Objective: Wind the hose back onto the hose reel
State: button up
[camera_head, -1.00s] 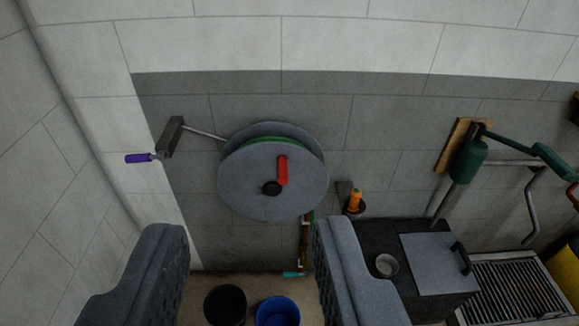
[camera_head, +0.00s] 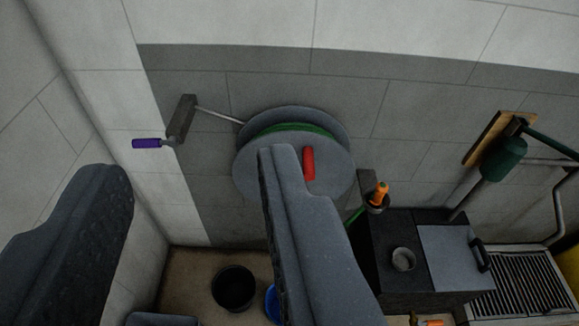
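The grey hose reel (camera_head: 337,172) is on the wall in the middle, with green hose (camera_head: 292,128) showing between its two discs. A red handle (camera_head: 309,163) stands on the front disc. A short green length (camera_head: 354,216) shows below the reel's right side; where it runs further down is hidden. My gripper (camera_head: 188,165) is open and empty. Its right finger covers part of the front disc, just left of the red handle, and its left finger is by the left wall. I cannot tell whether the right finger touches the reel.
A bracket with a purple-handled lever (camera_head: 147,143) is left of the reel. A black bucket (camera_head: 234,288) and a partly hidden blue bucket (camera_head: 271,303) stand below. An orange-topped item (camera_head: 379,193), a dark cabinet (camera_head: 378,263) and a grate (camera_head: 521,284) are right.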

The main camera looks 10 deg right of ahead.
aim_at(309, 169)
jog(key=shift+o, duration=1.4)
jog(key=shift+a, duration=0.1)
jog(key=w+d+f+m+t+h+b, duration=0.1)
jog(key=w+d+f+b, duration=0.2)
jog(key=w+f, duration=0.65)
jog(key=w+d+f+b, duration=0.2)
jog(key=w+d+f, duration=0.1)
jog(key=w+f, duration=0.6)
jog(key=w+d+f+m+h+b, duration=0.1)
jog(key=w+d+f+b, duration=0.15)
jog(key=f, duration=0.65)
jog(key=w+d+f+t+h+b, duration=0.1)
jog(key=w+d+f, duration=0.15)
jog(key=f, duration=0.65)
jog(key=w+d+f+m+b, duration=0.1)
jog(key=w+d+f+b, duration=0.15)
jog(key=f, duration=0.65)
jog(key=shift+w+d+b, duration=0.35)
jog(key=shift+w+d, duration=0.2)
jog(key=shift+w, duration=1.55)
jog(key=shift+w+d+b, duration=0.3)
jog(key=shift+w+d, duration=0.3)
jog(key=shift+w, duration=1.55)
jog(key=shift+w+d+b, duration=0.35)
jog(key=shift+w+d, duration=0.2)
jog(key=shift+w, duration=1.55)
jog(key=shift+c, duration=0.3)
